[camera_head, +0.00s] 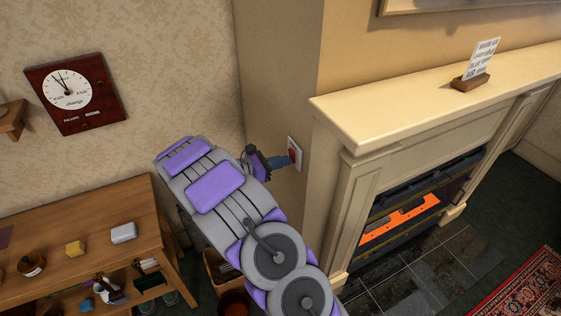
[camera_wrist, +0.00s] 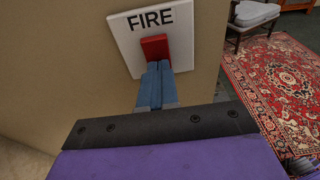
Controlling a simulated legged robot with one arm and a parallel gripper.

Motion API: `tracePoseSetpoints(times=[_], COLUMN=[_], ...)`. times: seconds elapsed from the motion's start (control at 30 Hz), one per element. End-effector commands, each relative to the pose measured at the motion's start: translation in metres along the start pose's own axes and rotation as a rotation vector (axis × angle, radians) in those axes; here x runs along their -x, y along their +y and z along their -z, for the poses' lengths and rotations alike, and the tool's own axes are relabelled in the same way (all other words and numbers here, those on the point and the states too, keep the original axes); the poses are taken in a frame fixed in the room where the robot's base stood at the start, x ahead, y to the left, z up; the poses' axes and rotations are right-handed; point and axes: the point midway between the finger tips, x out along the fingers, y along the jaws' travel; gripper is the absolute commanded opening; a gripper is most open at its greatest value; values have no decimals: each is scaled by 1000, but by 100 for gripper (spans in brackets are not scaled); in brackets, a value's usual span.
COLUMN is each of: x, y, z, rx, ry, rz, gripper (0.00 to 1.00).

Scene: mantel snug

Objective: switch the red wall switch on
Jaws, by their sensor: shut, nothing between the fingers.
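The red wall switch (camera_wrist: 155,47) is a red rocker on a white plate marked FIRE (camera_wrist: 122,36), fixed to the beige wall. In the head view the red switch (camera_head: 292,155) sits on the side of the chimney breast, left of the mantel. My gripper (camera_wrist: 158,66) has its blue fingers shut together with nothing between them. The fingertips are at the lower part of the red rocker and seem to touch it. In the head view my gripper (camera_head: 288,160) reaches the plate from the left. The fingertips hide the rocker's lower edge, and I cannot tell its position for certain.
The cream mantelpiece (camera_head: 430,95) juts out right of the switch, with a card in a wooden stand (camera_head: 475,72) on it. A wooden table (camera_head: 75,225) with small objects stands left of my arm. A patterned rug (camera_wrist: 275,85) lies on the floor.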

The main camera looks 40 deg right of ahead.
Motion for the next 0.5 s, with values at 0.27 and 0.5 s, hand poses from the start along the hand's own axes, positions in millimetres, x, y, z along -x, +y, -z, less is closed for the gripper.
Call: tracePoseSetpoints(times=[0.27,0.5], x=[32,83], y=[-8,-7], z=[9,24], rx=[4,1], ry=[-2,2], rz=[-2,-3], gripper=[0,0])
